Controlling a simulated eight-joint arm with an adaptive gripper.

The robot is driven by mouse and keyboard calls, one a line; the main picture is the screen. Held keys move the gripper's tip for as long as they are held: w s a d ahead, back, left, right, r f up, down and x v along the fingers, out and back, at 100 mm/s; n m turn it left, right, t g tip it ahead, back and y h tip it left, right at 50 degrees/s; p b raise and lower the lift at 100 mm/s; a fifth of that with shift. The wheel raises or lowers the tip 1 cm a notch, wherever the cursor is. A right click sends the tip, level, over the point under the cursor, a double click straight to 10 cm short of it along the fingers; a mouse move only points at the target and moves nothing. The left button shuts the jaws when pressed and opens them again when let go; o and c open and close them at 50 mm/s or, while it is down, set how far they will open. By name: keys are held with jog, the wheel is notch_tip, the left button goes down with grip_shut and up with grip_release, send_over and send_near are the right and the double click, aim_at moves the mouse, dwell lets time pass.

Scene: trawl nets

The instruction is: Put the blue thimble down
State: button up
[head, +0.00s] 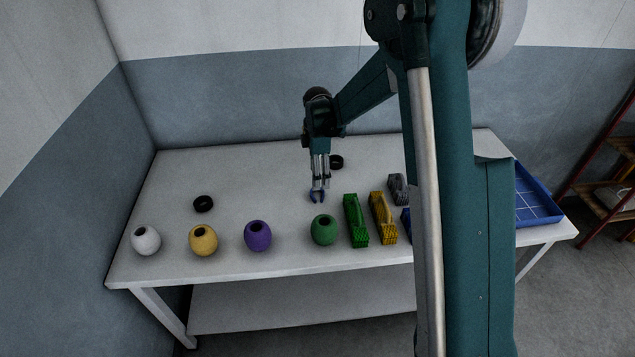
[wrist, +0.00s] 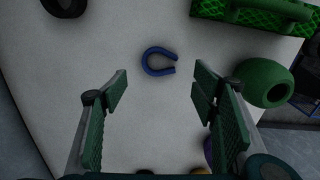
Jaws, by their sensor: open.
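The blue thimble (head: 317,196) is a small horseshoe-shaped piece on the white table (head: 250,175), behind the green float. In the wrist view the blue thimble (wrist: 150,61) lies flat on the table, its open end to the right. My gripper (head: 320,184) points down just above it. In the wrist view my gripper (wrist: 160,85) has its two green-padded fingers wide apart with nothing between them. The thimble shows beyond the fingertips, clear of both.
White (head: 146,241), yellow (head: 203,241), purple (head: 257,236) and green (head: 324,230) floats line the front. Green (head: 356,222) and yellow (head: 382,219) net bundles stand right of them. Black rings (head: 203,204) lie behind. A blue crate (head: 540,205) sits at the right end. The back left is clear.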

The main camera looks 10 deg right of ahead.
jog(key=shift+r, duration=1.7)
jog(key=s+d+r+m+t, duration=0.2)
jog(key=s+d+r+m, duration=0.15)
jog(key=s+r, duration=0.6)
jog(key=s+d+r+m+t, duration=0.1)
jog(key=s+d+r+m, duration=0.3)
jog(key=s+r, duration=0.55)
jog(key=s+d+m+t, duration=0.2)
jog(key=s+m, duration=0.4)
jog(key=s, duration=0.5)
jog(key=s+d+r+m+t, duration=0.1)
jog(key=s+m, duration=0.4)
jog(key=s, duration=0.7)
jog(key=shift+d+m+t, duration=0.35)
jog(key=shift+d+t, duration=0.25)
